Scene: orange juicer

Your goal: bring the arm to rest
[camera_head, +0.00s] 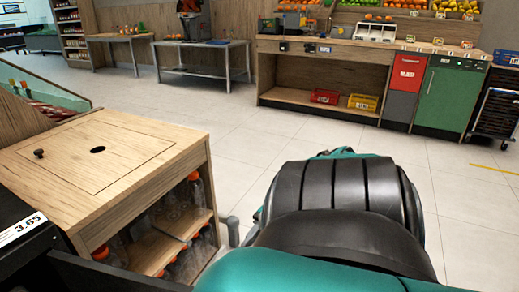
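A large black and teal ribbed part (345,205) fills the bottom middle of the head view. It looks like a part of my own body, close to the camera, and I cannot tell which arm link it is. It hides the floor behind it. No gripper fingers show clearly in this view, so nothing held can be seen. A small grey piece (232,230) shows between the wooden cabinet and the black part, and I cannot tell what it is.
A wooden cabinet (125,145) with bottles (195,190) on its shelves stands close at left. Open tiled floor (210,115) lies beyond. A long counter (325,55) with fruit crates, a red bin (405,85) and a green cabinet (450,95) line the back. Metal-legged tables (203,45) stand back left.

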